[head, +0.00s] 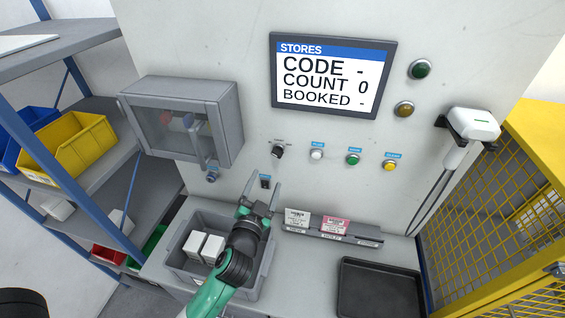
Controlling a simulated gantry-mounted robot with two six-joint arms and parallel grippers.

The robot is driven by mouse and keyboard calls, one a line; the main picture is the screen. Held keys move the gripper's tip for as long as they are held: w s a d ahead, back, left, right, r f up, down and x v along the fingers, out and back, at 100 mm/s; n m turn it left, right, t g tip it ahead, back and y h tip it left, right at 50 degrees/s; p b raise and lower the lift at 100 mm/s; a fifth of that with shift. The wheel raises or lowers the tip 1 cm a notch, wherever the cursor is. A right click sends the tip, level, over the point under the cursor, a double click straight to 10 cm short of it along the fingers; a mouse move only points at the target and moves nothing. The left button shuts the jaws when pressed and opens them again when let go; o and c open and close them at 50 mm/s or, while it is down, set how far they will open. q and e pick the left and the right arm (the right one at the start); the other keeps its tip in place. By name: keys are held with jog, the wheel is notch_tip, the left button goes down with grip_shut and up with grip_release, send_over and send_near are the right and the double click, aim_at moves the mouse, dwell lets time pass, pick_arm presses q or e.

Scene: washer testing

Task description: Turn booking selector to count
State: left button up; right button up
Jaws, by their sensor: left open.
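The booking selector appears to be the black rotary knob (277,152) on the pale panel, below the screen's left end. Its small label is too small to read, and I cannot tell its exact setting. The screen (331,76) reads STORES, CODE -, COUNT 0, BOOKED -. My left gripper (263,187) is open and empty, below the knob and apart from it, with its fingers pointing up the picture. My right gripper is not in view.
White, green and yellow buttons (353,159) sit right of the knob. A grey windowed box (187,118) juts out at its left. Below are a grey bin (180,262) with white boxes, a card rail (368,242) and a black tray (382,290). A scanner (472,124) hangs at right.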

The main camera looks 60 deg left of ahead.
aim_at(276, 156)
pick_arm(q)
jog(key=x, duration=1.1)
jog(key=shift+w+a, duration=0.15)
jog(key=shift+w, duration=0.1)
grip_shut()
